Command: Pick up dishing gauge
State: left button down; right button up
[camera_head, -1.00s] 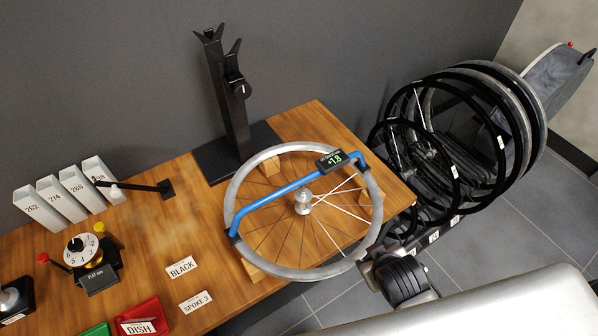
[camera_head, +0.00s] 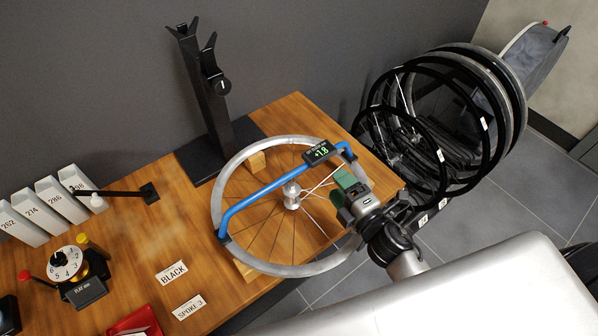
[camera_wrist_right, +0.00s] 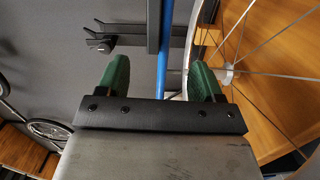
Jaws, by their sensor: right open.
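The dishing gauge (camera_head: 265,192) is a blue bent bar with a black display reading +1.8. It lies across the silver wheel (camera_head: 225,165), over the hub. My right gripper (camera_head: 344,186) is open and empty, over the wheel's right side, just below the display end of the gauge. In the right wrist view its green fingers (camera_wrist_right: 160,75) are spread, and the blue gauge bar (camera_wrist_right: 168,85) shows in the gap between them. I cannot tell how far the bar is from the fingers. My left gripper is in neither view.
The wheel rests on wooden blocks on the wooden bench (camera_head: 140,245). A black stand (camera_head: 210,100) rises behind it. Several numbered grey boxes (camera_head: 65,203) and a dial device (camera_head: 68,265) are at left. Black-rimmed wheels (camera_head: 440,130) hang at right.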

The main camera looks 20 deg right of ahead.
aim_at(306, 161)
jog(key=shift+n+y, duration=0.3)
jog(key=shift+n, duration=0.2)
jog(key=x, duration=0.3)
jog(key=a+x, duration=0.1)
jog(key=x, duration=0.3)
jog(key=p+x, duration=0.1)
jog(key=x, duration=0.3)
jog(key=shift+s+a+f, duration=0.1)
jog(key=shift+s+a, duration=0.15)
jog(key=shift+s, duration=0.05)
jog(key=c, duration=1.1)
jog(key=shift+c, duration=0.6)
jog(key=shift+r, duration=0.2)
